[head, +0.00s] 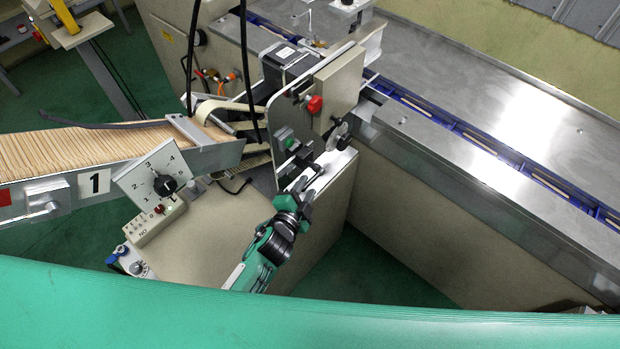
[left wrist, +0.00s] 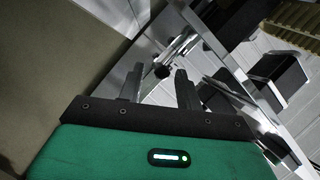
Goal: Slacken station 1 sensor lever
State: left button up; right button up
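The station 1 unit has an upright metal plate (head: 293,120) with a red knob (head: 314,104) and small black and metal fittings low on its front. In the left wrist view a small black knob (left wrist: 161,71) on a metal rod lies ahead of my fingers; it may be the sensor lever, but I cannot tell for sure. My left gripper (head: 300,182) is just in front of the plate's lower part. In the left wrist view its two fingers (left wrist: 160,82) are apart, with the knob showing beyond the gap, apparently untouched. My right gripper is not in view.
A white dial panel (head: 155,180) and a small switch box (head: 150,222) stand left of my left arm. A stick-filled chute (head: 85,148) marked 1 leads in from the left. The steel conveyor (head: 500,110) runs along the right. Black cables hang above the unit.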

aim_at(307, 187)
pick_arm(q)
jog(key=shift+x, duration=1.65)
grip_shut()
